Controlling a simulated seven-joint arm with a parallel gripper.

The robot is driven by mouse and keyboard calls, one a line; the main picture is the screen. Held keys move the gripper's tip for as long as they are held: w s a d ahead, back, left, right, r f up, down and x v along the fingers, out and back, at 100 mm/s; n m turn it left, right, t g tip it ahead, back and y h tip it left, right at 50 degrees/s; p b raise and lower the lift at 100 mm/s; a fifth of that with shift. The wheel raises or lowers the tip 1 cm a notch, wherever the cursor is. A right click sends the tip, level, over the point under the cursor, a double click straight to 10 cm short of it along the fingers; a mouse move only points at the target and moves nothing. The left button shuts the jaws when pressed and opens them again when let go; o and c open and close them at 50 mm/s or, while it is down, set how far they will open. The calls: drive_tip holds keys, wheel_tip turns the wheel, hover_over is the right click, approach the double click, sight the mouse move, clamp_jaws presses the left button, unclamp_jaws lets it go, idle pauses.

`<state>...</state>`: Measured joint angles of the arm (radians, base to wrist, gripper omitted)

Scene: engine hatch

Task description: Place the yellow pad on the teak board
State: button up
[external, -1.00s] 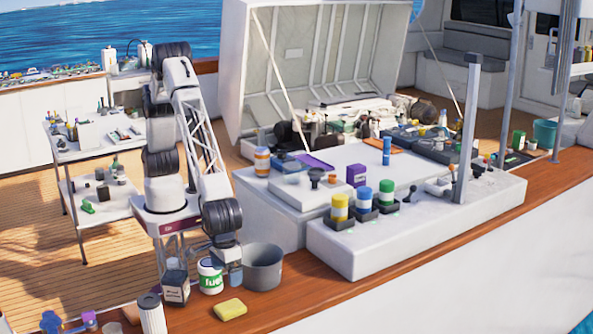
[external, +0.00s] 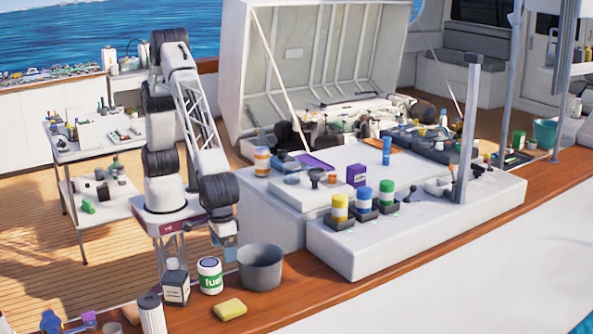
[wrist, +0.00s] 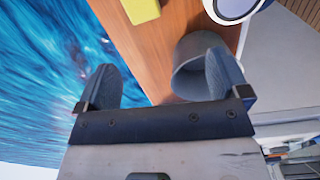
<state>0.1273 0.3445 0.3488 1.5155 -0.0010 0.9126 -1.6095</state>
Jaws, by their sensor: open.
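The yellow pad (external: 229,309) lies flat on the varnished wooden ledge (external: 335,292), in front of the fuel tub and the grey pot. It also shows at the top edge of the wrist view (wrist: 143,10), partly cut off. My gripper (external: 226,254) hangs above and behind the fuel tub and pot, apart from the pad. In the wrist view my gripper (wrist: 163,82) has its fingers wide apart with nothing between them. A small orange-brown board (external: 381,145) lies on the white deck box near the engine opening; I cannot tell for sure that it is the teak board.
The grey pot (external: 261,270), white fuel tub (external: 210,276) and a dark bottle (external: 175,284) stand close by the pad. Several capped bottles stand in holders on the white step (external: 335,240). A tall grey post (external: 467,130) rises at the right.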

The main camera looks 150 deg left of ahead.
drive_tip(key=s+a+r+m, duration=0.25)
drive_tip(key=s+r, duration=0.35)
drive_tip(key=s, duration=0.4)
drive_tip(key=s+a+r+m+t, duration=0.1)
drive_tip(key=s+a+r+m, duration=0.15)
drive_tip(key=s+r, duration=0.55)
drive_tip(key=s+a+r+m, duration=0.2)
drive_tip(key=s+r+m, duration=0.25)
drive_tip(key=s, duration=0.65)
drive_tip(key=s+a+m, duration=0.2)
drive_tip(key=s+m, duration=0.2)
drive_tip(key=s, duration=1.1)
drive_tip(key=s+a+m+t, duration=0.1)
drive_tip(key=s+a+m, duration=0.1)
drive_tip(key=s, duration=1.4)
drive_tip(key=shift+f+m, duration=0.35)
drive_tip(key=shift+m, duration=0.5)
